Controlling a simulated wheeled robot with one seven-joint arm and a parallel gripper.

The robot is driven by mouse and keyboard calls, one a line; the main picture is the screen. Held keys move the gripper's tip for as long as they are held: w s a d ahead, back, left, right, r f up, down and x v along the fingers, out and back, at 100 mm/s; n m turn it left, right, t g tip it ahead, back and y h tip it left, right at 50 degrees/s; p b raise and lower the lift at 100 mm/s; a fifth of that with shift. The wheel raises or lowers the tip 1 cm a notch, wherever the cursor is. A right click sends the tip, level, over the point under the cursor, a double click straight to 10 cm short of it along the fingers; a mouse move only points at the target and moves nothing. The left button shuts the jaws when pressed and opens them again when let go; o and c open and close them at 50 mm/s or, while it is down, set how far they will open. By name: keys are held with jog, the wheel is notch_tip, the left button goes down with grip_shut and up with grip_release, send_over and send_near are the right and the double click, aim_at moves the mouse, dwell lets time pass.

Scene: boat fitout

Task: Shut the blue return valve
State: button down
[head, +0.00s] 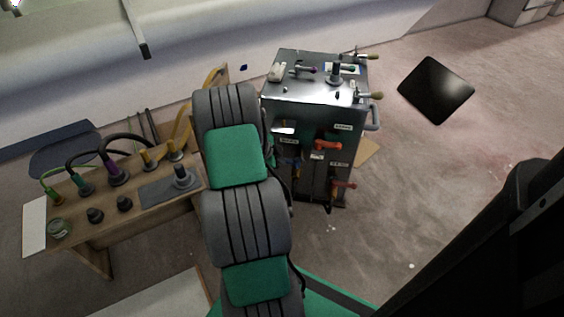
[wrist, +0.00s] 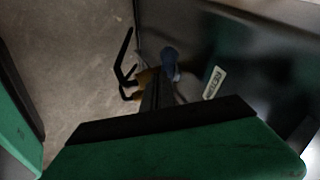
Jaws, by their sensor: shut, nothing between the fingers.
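The blue return valve shows in the wrist view as a blue handle (wrist: 169,62) on the face of a dark panel, with a brassy part below it. A white label (wrist: 213,82) that seems to read RETURN is to its right. My gripper (wrist: 154,92) is shut and empty, its dark fingers pointing toward the valve and overlapping it in the picture. I cannot tell whether they touch it. In the head view a small bit of blue (head: 291,161) shows on the cabinet's shadowed left side, and my arm hides the gripper.
The metal cabinet (head: 312,90) carries red handles (head: 328,145) on its front and more valves on top. A wooden bench (head: 80,232) with hoses and fittings stands at the left. A black panel (head: 436,90) is at the right. Floor right of the cabinet is mostly clear.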

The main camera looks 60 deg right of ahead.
dwell(0.3)
jog(key=a+r+p, duration=0.5)
jog(key=a+r, duration=0.4)
jog(key=shift+w, duration=0.4)
jog(key=shift+r, duration=0.1)
